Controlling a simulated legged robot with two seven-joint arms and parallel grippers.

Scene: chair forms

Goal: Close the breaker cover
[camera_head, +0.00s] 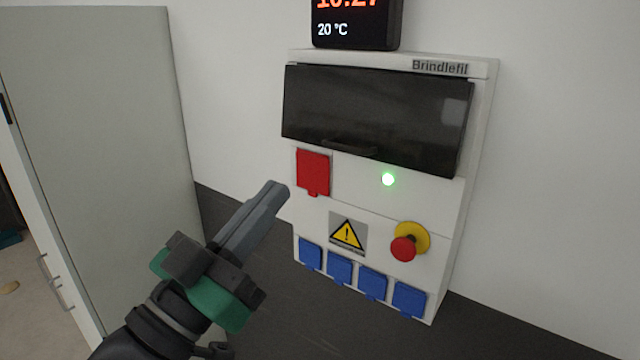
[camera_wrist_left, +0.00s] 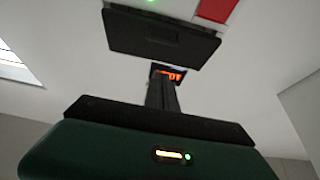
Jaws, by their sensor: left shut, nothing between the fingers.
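The breaker cover (camera_head: 376,112) is a dark, glossy panel across the upper part of a white breaker box (camera_head: 478,200) on the wall. In the head view it lies down over the box front, with its lower edge just above the green light; whether it is fully flush I cannot tell. It also shows in the left wrist view (camera_wrist_left: 160,40). My left gripper (camera_head: 275,190) is shut and empty, to the left of the box and below the cover, apart from it. In the left wrist view its fingers (camera_wrist_left: 161,90) point toward the wall. My right gripper is not in view.
The box carries a red socket cover (camera_head: 313,172), a green light (camera_head: 388,179), a red-and-yellow stop button (camera_head: 408,246) and several blue socket covers (camera_head: 340,270). A clock display (camera_head: 355,25) sits above it. A grey cabinet (camera_head: 100,150) stands at the left.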

